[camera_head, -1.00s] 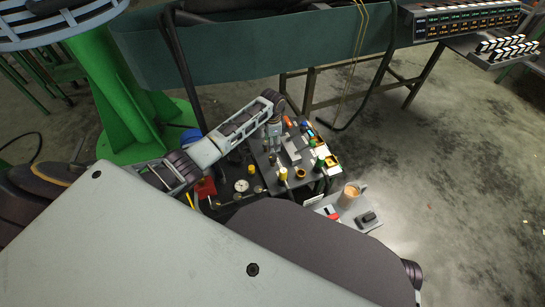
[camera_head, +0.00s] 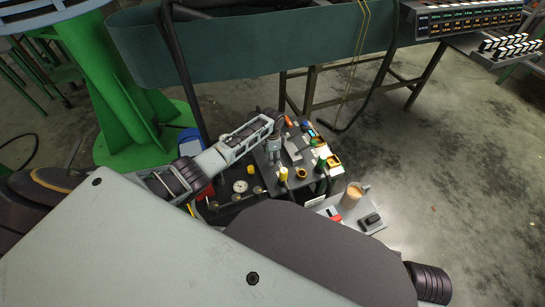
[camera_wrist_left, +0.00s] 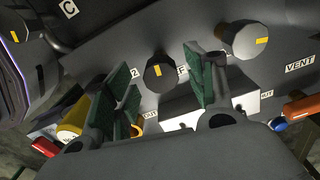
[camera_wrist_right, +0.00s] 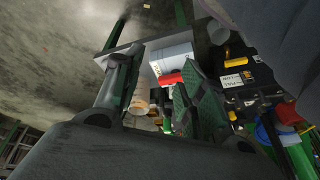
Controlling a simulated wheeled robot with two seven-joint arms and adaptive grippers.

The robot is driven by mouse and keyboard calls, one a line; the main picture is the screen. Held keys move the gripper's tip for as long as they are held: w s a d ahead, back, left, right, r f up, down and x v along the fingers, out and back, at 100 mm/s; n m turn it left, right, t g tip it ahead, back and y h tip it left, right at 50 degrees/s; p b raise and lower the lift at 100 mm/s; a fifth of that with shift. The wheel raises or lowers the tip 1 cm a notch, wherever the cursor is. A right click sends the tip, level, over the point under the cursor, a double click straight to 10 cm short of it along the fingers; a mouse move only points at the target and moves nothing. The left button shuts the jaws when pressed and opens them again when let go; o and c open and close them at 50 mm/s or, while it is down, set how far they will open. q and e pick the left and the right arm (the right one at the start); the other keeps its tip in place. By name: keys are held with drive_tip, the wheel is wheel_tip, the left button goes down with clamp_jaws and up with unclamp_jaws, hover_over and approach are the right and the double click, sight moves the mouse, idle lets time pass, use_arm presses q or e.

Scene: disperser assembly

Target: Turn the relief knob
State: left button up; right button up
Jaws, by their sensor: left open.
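A black knob with a yellow mark (camera_wrist_left: 160,72) sits on the dark panel in the left wrist view. The label beside it is partly hidden; its visible end looks like "EF". My left gripper (camera_wrist_left: 163,82) is open, its green-padded fingers on either side of this knob with gaps visible. In the head view, my left gripper (camera_head: 272,157) is over the left part of the control box (camera_head: 290,168), hiding the knob. My right gripper (camera_wrist_right: 158,85) is open and empty in the right wrist view, away from the knob.
A second yellow-marked knob (camera_wrist_left: 250,40) sits to the right, near the VENT label (camera_wrist_left: 300,65). A gauge (camera_head: 240,186), a yellow knob (camera_head: 283,174) and a green one (camera_head: 321,164) stand close by. A cup (camera_head: 353,195) and a black item (camera_head: 371,220) stand on a side shelf.

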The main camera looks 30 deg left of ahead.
use_arm(q)
drive_tip(key=shift+f, duration=0.1)
use_arm(e)
drive_tip(key=shift+s+f, duration=0.1)
drive_tip(key=shift+s, duration=0.2)
use_arm(q)
drive_tip(key=c, duration=1)
drive_tip(key=shift+p, duration=0.3)
drive_tip(key=shift+n+p, duration=0.85)
drive_tip(key=shift+n, duration=0.05)
drive_tip(key=shift+d+n+p, duration=0.1)
drive_tip(key=shift+n+p, duration=1.3)
drive_tip(key=shift+n, duration=0.1)
use_arm(e)
wheel_tip(320, 180, down, 6)
drive_tip(key=d+g, duration=0.1)
drive_tip(key=shift+f+h, duration=0.25)
drive_tip(key=shift+h, duration=0.05)
drive_tip(key=shift+d, duration=0.1)
use_arm(q)
drive_tip(key=o, duration=1)
